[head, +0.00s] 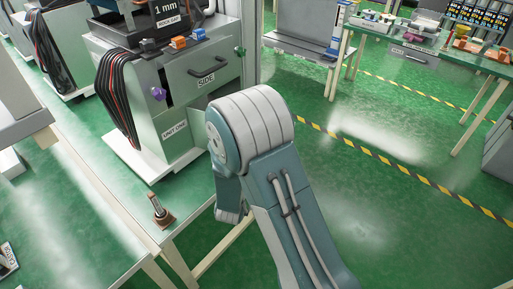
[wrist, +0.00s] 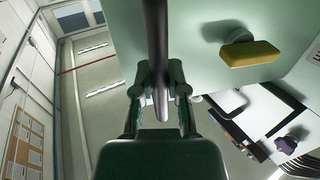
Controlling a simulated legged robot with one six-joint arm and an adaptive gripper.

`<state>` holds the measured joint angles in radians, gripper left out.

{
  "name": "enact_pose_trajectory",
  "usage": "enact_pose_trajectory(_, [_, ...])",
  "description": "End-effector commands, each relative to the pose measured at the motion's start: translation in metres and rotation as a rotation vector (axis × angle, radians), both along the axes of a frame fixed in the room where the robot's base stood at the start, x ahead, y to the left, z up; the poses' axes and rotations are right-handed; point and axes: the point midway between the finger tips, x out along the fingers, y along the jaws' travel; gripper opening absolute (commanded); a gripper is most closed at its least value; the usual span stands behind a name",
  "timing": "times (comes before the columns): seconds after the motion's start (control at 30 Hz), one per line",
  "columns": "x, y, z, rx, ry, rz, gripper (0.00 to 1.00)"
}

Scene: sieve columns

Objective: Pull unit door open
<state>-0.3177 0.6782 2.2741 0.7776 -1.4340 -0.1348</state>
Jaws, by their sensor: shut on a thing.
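The grey unit (head: 192,97) stands on the bench at the upper left of the head view. Its front carries a black handle above a "SIDE" label, a purple knob (head: 158,93) and a small label (head: 174,131) that is hard to read. In the wrist view my gripper (wrist: 160,98) is shut on a long dark bar (wrist: 157,40) that runs up to the top edge. A pale panel (wrist: 205,75) lies behind the bar. Whether the bar belongs to the door is unclear.
A yellow block-shaped knob (wrist: 251,52) and a purple knob (wrist: 286,145) show right of my gripper. Black cables (head: 113,100) hang left of the unit. A small brown-based post (head: 160,212) stands on the bench. The green floor at right is open, with another table (head: 425,52) behind.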

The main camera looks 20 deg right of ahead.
Motion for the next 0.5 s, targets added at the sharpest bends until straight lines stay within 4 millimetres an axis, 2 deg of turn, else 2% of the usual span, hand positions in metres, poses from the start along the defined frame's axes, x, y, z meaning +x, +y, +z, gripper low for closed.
enact_pose_trajectory(0.03, [-0.003,0.013,0.001,0.0,-0.005,-0.019,0.0])
enact_pose_trajectory(0.5, [-0.038,0.072,0.001,0.0,-0.004,-0.01,0.0])
